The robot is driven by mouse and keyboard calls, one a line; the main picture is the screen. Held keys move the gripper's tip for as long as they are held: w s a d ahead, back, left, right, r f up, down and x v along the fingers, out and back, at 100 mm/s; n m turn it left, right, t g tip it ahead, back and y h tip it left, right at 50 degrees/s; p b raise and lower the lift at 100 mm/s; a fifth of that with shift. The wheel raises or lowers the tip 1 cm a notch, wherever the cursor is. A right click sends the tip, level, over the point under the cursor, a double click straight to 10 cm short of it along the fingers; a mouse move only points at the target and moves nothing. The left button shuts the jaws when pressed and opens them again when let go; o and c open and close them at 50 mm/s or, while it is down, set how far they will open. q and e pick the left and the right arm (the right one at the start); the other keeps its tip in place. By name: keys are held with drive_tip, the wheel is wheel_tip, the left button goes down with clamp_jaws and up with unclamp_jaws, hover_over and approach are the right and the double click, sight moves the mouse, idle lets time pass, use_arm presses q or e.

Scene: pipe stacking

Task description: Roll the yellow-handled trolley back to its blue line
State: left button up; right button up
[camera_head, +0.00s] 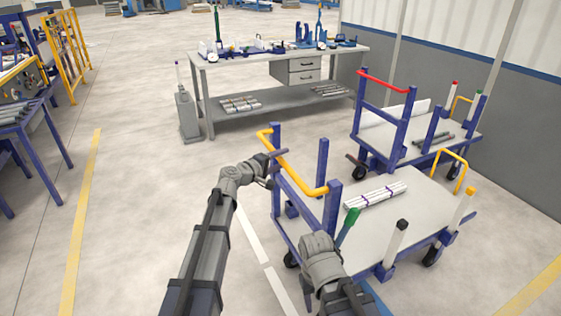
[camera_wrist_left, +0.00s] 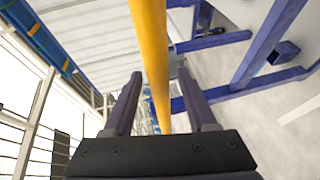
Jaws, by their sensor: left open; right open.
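The yellow-handled trolley (camera_head: 408,210) stands at the right in the head view, with blue posts and a bundle of pale pipes (camera_head: 375,195) on its deck. Its yellow handle (camera_head: 292,172) spans the near-left end. My left gripper (camera_head: 275,162) is at the handle's far part. In the left wrist view the yellow bar (camera_wrist_left: 151,60) runs between the open fingers (camera_wrist_left: 158,95); I cannot tell whether they touch it. My right gripper (camera_head: 318,243) is low beside the trolley's near side; its fingers are hardly visible. A piece of blue line (camera_head: 376,299) shows on the floor by my right arm.
A red-handled trolley (camera_head: 425,140) stands close behind. A workbench (camera_head: 275,70) with tools is at the back. A white floor line (camera_head: 251,236) and a yellow line (camera_head: 83,220) cross the floor at the left, where there is free room.

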use_arm(q)
clamp_jaws()
idle(0.4)
idle(1.0)
